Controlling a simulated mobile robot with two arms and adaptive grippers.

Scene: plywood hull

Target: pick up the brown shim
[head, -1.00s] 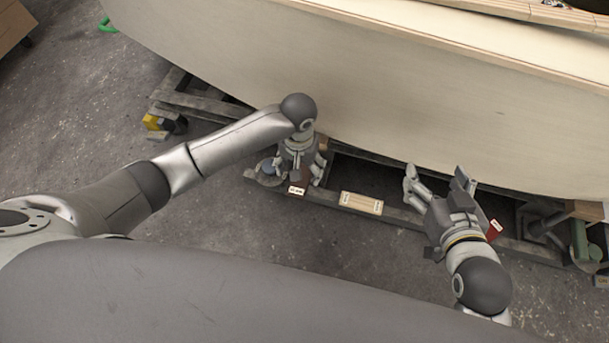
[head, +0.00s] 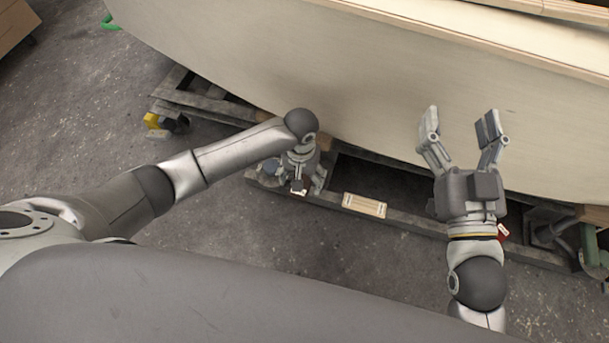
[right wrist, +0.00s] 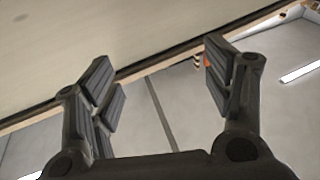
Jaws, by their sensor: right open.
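My left gripper (head: 304,184) points down over the low beam of the hull's cradle. Whether its fingers are apart or together is not clear. A small white-labelled piece (head: 299,192) shows at its fingers, mostly hidden; it may be the brown shim, but I cannot confirm its colour or whether it is held. My right gripper (head: 463,122) is open and empty in front of the pale hull side, its fingers pointing up the picture. The right wrist view shows its two fingers (right wrist: 160,90) wide apart with nothing between them.
The plywood hull (head: 250,75) fills the upper part. A pale wood block (head: 365,204) lies on the dark cradle beam (head: 405,219). A red labelled piece (head: 503,232) shows beside my right wrist. Bare concrete floor (head: 80,110) lies at left.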

